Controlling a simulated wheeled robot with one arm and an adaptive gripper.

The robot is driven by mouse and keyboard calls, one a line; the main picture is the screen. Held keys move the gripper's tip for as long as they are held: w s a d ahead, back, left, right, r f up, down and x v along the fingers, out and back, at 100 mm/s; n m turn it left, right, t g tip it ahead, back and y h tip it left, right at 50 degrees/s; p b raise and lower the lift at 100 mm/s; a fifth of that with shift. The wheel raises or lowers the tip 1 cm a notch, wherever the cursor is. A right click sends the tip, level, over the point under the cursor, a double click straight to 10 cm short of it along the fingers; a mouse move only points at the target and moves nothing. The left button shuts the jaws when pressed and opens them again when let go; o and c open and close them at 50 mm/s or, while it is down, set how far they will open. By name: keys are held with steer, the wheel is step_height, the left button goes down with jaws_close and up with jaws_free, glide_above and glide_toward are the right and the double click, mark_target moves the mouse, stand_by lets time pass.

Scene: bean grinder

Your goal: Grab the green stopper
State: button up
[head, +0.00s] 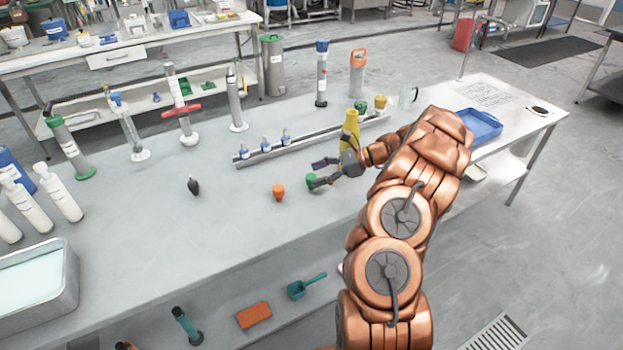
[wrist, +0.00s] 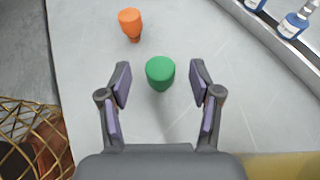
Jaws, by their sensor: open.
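The green stopper (head: 311,180) stands on the grey table top near its front edge. In the wrist view the green stopper (wrist: 160,73) lies centred just ahead of and between the fingertips, with a gap on both sides. My gripper (head: 318,172) is open and empty, low over the table at the stopper; in the wrist view my gripper (wrist: 161,82) shows both dark fingers spread apart. In the head view the stopper's lower part is partly hidden by a finger.
An orange stopper (head: 279,191) stands left of the green one, and a dark bulb (head: 194,186) farther left. A metal rail with small blue-capped bottles (head: 266,146) runs behind. A yellow object (head: 349,135) stands beside my wrist. The table front between is clear.

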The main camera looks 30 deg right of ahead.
steer(key=shift+x, duration=0.8)
steer(key=c, duration=1)
steer(key=shift+c, duration=0.2)
